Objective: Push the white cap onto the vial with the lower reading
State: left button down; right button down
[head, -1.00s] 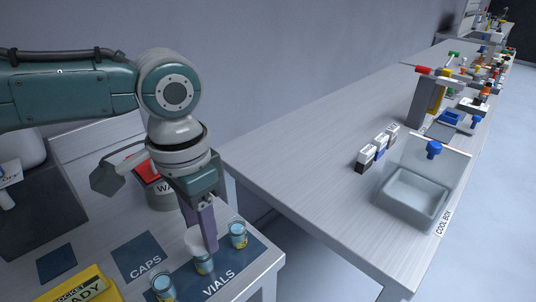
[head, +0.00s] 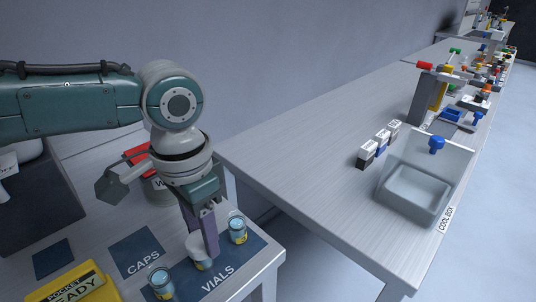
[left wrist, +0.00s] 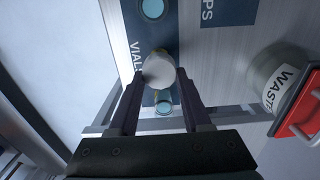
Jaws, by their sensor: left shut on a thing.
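My left gripper (head: 201,246) points down over the VIALS mat (head: 240,272), shut on the white cap (head: 194,243). The cap is at the mouth of the middle vial (head: 203,265); whether it is fully pressed on cannot be told. Uncapped glass vials with yellow labels stand on either side, a near one (head: 160,282) and a far one (head: 238,229). In the left wrist view the cap (left wrist: 158,70) sits between the fingertips and hides the middle vial. My right gripper is out of view. No readings are legible.
The dark CAPS mat (head: 137,256) is bare where visible. A yellow pocket reader (head: 72,286) lies at the front left. A waste bin (left wrist: 268,78) with a red lid stands near the arm. A second bench to the right holds small boxes and a clear cool box (head: 415,190).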

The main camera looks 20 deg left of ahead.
pick_arm(q)
jog(key=shift+c, duration=1.4)
grip_release()
notch_tip(320, 180, up, 10)
jog(key=p, duration=0.1)
jog(key=shift+f, duration=0.1)
